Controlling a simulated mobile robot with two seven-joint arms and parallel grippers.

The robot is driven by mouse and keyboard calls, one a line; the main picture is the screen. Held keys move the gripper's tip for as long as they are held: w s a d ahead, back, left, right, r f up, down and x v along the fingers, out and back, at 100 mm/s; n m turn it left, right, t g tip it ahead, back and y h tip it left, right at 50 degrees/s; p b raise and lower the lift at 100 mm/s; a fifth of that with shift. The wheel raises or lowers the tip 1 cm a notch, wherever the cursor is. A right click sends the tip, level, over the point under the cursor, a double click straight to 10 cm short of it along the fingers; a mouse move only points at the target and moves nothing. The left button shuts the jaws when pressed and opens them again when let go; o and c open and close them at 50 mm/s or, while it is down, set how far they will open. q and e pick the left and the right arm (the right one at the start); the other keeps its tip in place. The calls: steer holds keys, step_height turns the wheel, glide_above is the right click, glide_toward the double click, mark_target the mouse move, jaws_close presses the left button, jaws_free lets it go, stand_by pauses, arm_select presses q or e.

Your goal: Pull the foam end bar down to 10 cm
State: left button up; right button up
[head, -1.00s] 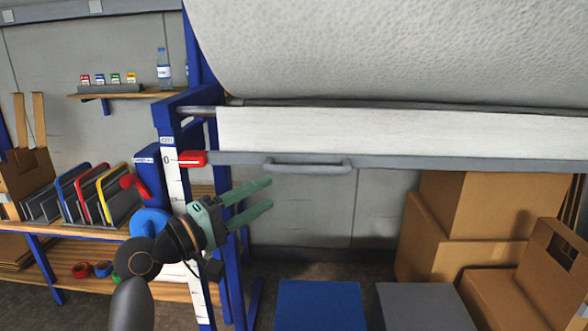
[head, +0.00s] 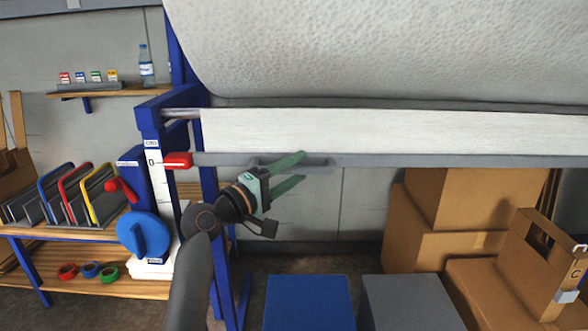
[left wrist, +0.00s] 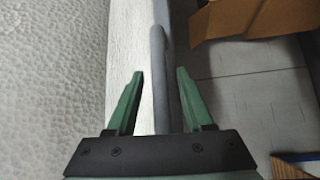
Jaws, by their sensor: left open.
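The grey end bar (head: 420,161) runs across the lower edge of the white foam sheet (head: 380,133) that hangs from the large roll (head: 400,50). A handle (head: 322,163) sits on the bar and is partly hidden by my left gripper (head: 303,168). The red pointer (head: 178,160) at the bar's left end is by the 0 mark of the white scale (head: 155,190). My left gripper is open and empty of any hold. In the left wrist view the handle (left wrist: 158,75) lies between the two green fingers (left wrist: 160,100), apart from both. My right gripper is not in view.
A blue box (head: 308,302) and a grey box (head: 408,303) stand below the bar. Cardboard boxes (head: 440,240) are stacked at right. A blue frame post (head: 208,190) and a blue disc with a red lever (head: 143,235) are left of my gripper.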

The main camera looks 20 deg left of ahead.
arm_select(q)
jaws_close()
stand_by(0.3)
stand_by(1.1)
